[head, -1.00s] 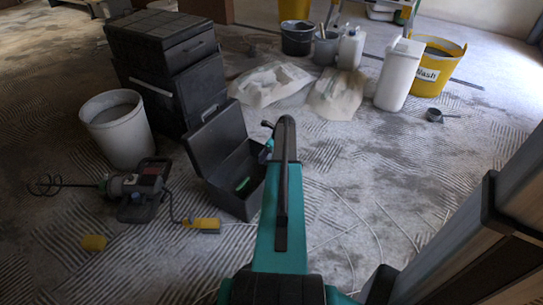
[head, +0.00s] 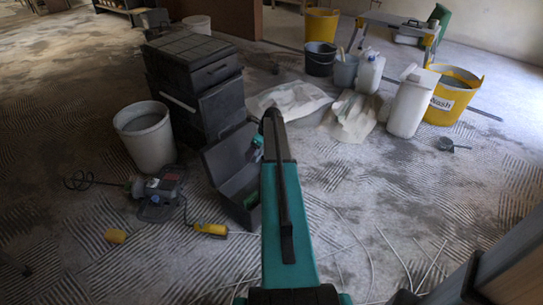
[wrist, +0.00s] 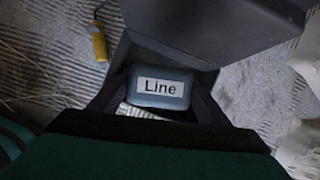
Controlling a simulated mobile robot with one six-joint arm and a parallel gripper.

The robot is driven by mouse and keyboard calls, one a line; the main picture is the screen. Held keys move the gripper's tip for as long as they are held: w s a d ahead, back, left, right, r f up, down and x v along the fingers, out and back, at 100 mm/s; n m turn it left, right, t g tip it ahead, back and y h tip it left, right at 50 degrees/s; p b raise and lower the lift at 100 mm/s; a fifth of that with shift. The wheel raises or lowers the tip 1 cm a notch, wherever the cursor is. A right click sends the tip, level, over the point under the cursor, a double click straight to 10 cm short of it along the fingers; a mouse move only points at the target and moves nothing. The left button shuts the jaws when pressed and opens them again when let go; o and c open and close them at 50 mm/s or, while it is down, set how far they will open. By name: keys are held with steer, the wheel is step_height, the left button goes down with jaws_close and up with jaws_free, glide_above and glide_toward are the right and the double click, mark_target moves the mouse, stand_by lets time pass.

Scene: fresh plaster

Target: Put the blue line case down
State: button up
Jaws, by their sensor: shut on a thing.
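The blue case (wrist: 160,102), with a white label reading "Line", is in the middle of the wrist view. My gripper (wrist: 158,92) has its dark fingers on both sides of the case and is shut on it. An open dark toolbox (head: 232,180) stands on the floor in the head view, partly hidden by my arm. Its raised lid (wrist: 215,28) fills the top right of the wrist view, just beyond the case. In the head view my arm hides most of the gripper, and I cannot tell how high the case is above the box.
Black stacked cases (head: 195,85) and a white bucket (head: 147,140) stand left of the toolbox. A mixer (head: 160,190) and a yellow-handled tool (head: 211,230) lie nearby. Crumpled sacks (head: 350,115), a white canister (head: 412,103) and a yellow tub (head: 452,98) stand behind. Loose cables cross the floor right.

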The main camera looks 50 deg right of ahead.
steer(key=w+a+r+n+g+y+p, duration=0.1)
steer(key=w+a+r+n+p, duration=0.35)
steer(key=a+r, duration=0.75)
steer(key=w+a+r+n+y+p, duration=0.1)
steer(key=w+a+r+n+p, duration=0.1)
steer(key=w+a+r+p, duration=0.65)
steer(key=w+a+r+n+g+y+p, duration=0.1)
steer(key=w+a+r+n+p, duration=0.2)
steer(key=a+r+p, duration=0.85)
steer(key=s+a+r+n+g+p, duration=0.2)
steer(key=s+a+r+n+p, duration=0.15)
steer(key=a+r, duration=0.85)
steer(key=s+a+r+n+g+p, duration=0.15)
steer(key=s+a+r+n, duration=0.35)
steer(key=a+r, duration=0.7)
steer(key=s+a+r+n+g+p, duration=0.1)
steer(key=s+r+n, duration=0.2)
steer(key=s+n, duration=0.2)
steer(key=shift+s+a+g+h+p, duration=0.3)
steer(key=shift+s+a+g, duration=0.05)
steer(key=shift+s+a, duration=0.1)
